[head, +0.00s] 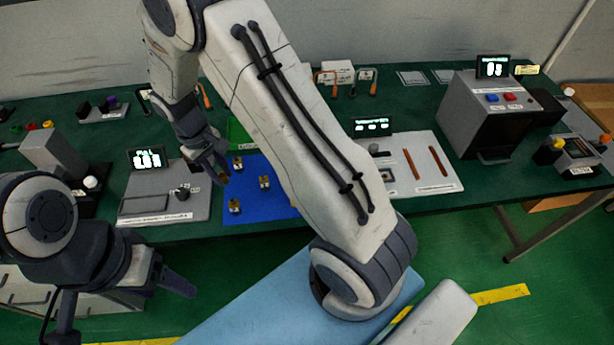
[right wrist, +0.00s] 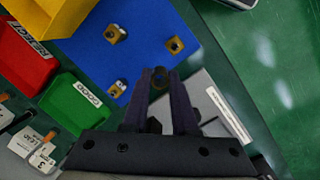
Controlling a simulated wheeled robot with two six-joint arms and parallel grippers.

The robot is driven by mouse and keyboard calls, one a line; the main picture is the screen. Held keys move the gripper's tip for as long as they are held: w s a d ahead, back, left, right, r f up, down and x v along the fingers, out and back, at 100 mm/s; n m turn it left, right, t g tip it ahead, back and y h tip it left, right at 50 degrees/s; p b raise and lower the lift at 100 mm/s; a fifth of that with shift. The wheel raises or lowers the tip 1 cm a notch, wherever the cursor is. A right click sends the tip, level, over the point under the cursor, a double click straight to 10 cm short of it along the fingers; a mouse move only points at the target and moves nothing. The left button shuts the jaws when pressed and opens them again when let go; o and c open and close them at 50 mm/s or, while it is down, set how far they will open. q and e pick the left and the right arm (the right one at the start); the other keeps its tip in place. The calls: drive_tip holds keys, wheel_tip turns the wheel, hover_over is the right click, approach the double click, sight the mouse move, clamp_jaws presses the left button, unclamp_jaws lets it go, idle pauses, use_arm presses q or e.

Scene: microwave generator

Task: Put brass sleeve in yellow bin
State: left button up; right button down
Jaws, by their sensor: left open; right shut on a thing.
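My right gripper (right wrist: 159,76) is shut on a small brass sleeve (right wrist: 160,80), seen at its fingertips in the right wrist view. In the head view my right gripper (head: 217,172) hangs at the left edge of the blue mat (right wrist: 148,55); the sleeve is hard to make out there. The yellow bin (right wrist: 92,20) is in the upper left of the right wrist view, apart from the gripper. In the head view my right arm hides the area where it stands. My left gripper (head: 165,278) is open and empty, in front of the table at the left.
Several brass pieces (right wrist: 115,33) stand on the blue mat. A red bin (right wrist: 22,58) and a green bin (right wrist: 76,103) are beside the yellow bin. A grey panel with a display (head: 160,195) lies left of the mat. A microwave-like grey box (head: 490,115) stands at right.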

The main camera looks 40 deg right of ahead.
drive_tip(key=s+d+r+n+b, duration=0.2)
drive_tip(key=s+d+n+b, duration=0.2)
drive_tip(key=s+d+n, duration=1)
drive_tip(key=w+d+f+m, duration=0.1)
drive_tip(key=w+d+f, duration=0.1)
drive_tip(key=w+d+f+m, duration=0.1)
drive_tip(key=w+d+f, duration=0.1)
drive_tip(key=d, duration=0.1)
drive_tip(key=w+d+f+m, duration=0.1)
drive_tip(key=d+f+m, duration=0.1)
drive_tip(key=shift+w+d+f+p, duration=0.3)
drive_tip(key=shift+w+p, duration=0.1)
wheel_tip(320, 180, down, 4)
drive_tip(key=shift+f, duration=0.1)
drive_tip(key=shift+f, duration=0.2)
drive_tip(key=c, duration=0.7)
unclamp_jaws()
